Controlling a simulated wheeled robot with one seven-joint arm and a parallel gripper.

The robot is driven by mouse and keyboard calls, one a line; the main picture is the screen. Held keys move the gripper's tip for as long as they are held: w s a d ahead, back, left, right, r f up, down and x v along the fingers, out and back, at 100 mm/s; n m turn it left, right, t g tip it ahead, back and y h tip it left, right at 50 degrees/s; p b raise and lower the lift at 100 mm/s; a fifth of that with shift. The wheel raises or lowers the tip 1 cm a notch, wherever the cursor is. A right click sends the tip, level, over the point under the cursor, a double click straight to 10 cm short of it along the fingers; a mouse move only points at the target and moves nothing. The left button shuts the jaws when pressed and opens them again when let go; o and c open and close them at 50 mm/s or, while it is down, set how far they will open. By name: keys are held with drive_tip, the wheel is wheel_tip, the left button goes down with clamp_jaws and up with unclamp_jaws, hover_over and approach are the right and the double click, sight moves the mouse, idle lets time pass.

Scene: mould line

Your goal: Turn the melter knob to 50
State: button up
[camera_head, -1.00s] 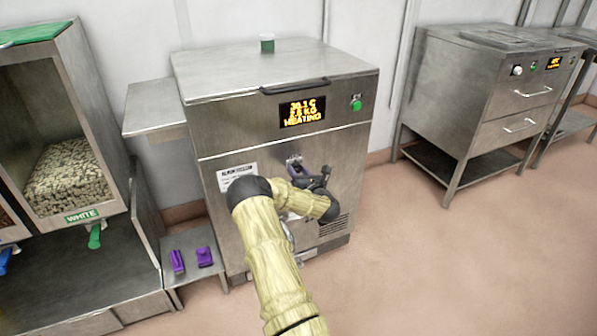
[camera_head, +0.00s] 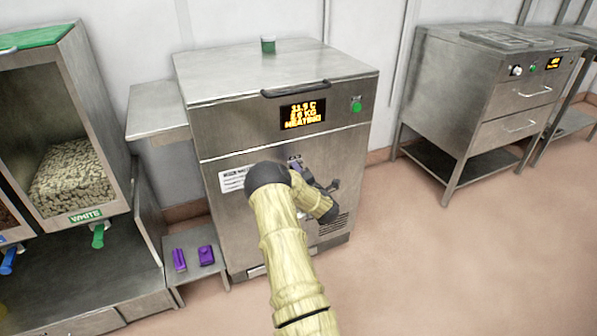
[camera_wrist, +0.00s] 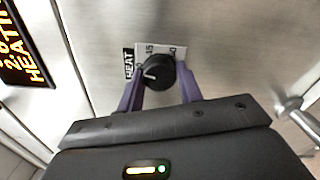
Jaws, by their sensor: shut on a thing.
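The melter (camera_head: 270,139) is a steel cabinet with an amber display (camera_head: 302,113) showing a temperature, a weight and "HEATING". Its black knob (camera_wrist: 156,71) has a white pointer line. A label behind it (camera_wrist: 129,62) reads "HEAT", with "45" and a second, partly hidden number beside it. In the wrist view my gripper (camera_wrist: 158,85) has its purple fingers shut on the knob's two sides. The pointer points left in that view; I cannot tell the exact setting. In the head view my gripper (camera_head: 302,172) is at the melter front, and my arm largely hides the knob.
A green-lidded cup (camera_head: 268,45) stands on the melter lid. A green button (camera_head: 356,106) is beside the display. A metal tap (camera_wrist: 298,112) sticks out right of the knob in the wrist view. Purple pieces (camera_head: 206,255) lie on a low shelf. Floor to the right is clear.

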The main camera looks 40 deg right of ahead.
drive_tip(key=m+p, duration=0.3)
drive_tip(key=m, duration=1.8)
drive_tip(key=shift+s+m+p, duration=0.1)
drive_tip(key=shift+m+p, duration=0.2)
drive_tip(key=shift+p, duration=0.05)
drive_tip(key=o, duration=1)
drive_tip(key=shift+r, duration=0.1)
drive_tip(key=p+v, duration=0.2)
drive_tip(key=v, duration=1.5)
drive_tip(key=shift+s, duration=0.15)
drive_tip(key=shift+a, duration=0.1)
